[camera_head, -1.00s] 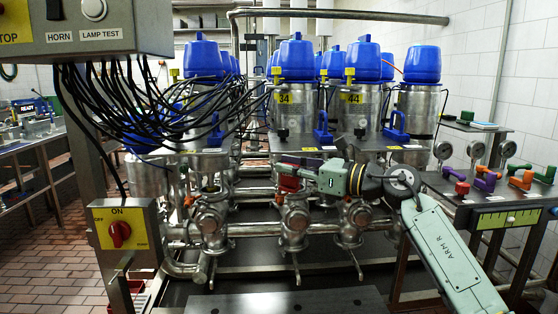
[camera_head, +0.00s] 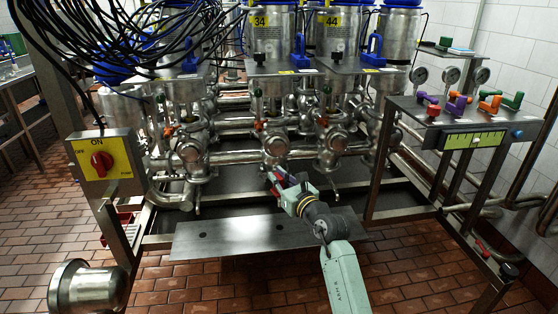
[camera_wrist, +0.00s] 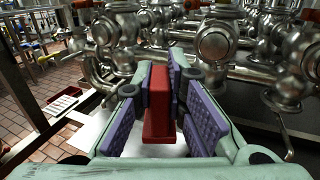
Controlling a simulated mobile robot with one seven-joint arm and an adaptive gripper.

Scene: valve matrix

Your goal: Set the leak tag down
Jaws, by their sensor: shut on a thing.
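The red leak tag (camera_wrist: 158,105) stands between the purple pads of my gripper (camera_wrist: 165,90) in the wrist view, and the jaws are shut on it. In the head view my gripper (camera_head: 280,182) is low in front of the valve rack, with a bit of the red tag (camera_head: 275,191) showing at its tip. A flat steel plate (camera_head: 225,238) lies below and to the left of the gripper. I cannot tell whether the tag touches anything beneath it.
Steel valve bodies (camera_head: 276,146) and pipes stand close behind the gripper. A side shelf with coloured handles (camera_head: 462,106) is at the right. A yellow switch box (camera_head: 104,163) and a steel dome (camera_head: 89,288) are at the left. Most of the plate is bare.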

